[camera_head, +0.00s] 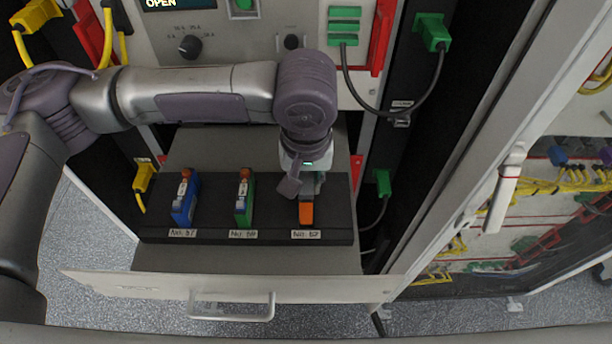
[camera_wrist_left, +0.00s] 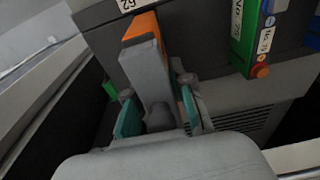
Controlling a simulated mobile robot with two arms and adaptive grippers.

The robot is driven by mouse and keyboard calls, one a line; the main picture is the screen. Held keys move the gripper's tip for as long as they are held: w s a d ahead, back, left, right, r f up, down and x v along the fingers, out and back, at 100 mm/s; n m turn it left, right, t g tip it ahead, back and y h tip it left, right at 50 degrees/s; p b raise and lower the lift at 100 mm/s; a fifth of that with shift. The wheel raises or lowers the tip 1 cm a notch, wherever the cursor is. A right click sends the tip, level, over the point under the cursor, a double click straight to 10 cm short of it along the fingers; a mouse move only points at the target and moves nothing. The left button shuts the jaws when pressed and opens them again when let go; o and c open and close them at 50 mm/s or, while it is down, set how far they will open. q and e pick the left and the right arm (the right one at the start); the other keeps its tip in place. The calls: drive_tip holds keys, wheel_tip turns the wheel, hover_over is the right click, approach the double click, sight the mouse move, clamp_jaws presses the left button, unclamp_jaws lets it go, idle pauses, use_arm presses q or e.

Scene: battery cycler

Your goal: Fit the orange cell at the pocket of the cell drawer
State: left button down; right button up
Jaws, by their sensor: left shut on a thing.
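The orange cell (camera_head: 306,212) stands at the right end of the black block in the open cell drawer (camera_head: 250,258), above the label No. 52 or similar. In the left wrist view the orange cell (camera_wrist_left: 140,27) has a grey part (camera_wrist_left: 148,75) between my fingers. My left gripper (camera_head: 305,190) is shut on the cell from above and behind; its teal finger pads also show in the left wrist view (camera_wrist_left: 158,112). The cell's lower end is hidden, so I cannot tell how deep it sits in the pocket. My right gripper is not in view.
A blue cell (camera_head: 185,200) and a green cell (camera_head: 244,200) stand in the same black block (camera_head: 270,236) to the left. The drawer front with its handle (camera_head: 232,308) is pulled out. Cabinet panels with cables and green connectors (camera_head: 383,182) stand close on the right.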

use_arm(q)
drive_tip(key=shift+f+b, duration=0.5)
drive_tip(key=shift+f, duration=1.35)
idle(0.5)
drive_tip(key=c, duration=0.9)
unclamp_jaws()
drive_tip(key=r, duration=0.4)
drive_tip(key=s+r, duration=0.1)
drive_tip(key=r, duration=0.7)
drive_tip(key=shift+s, duration=0.2)
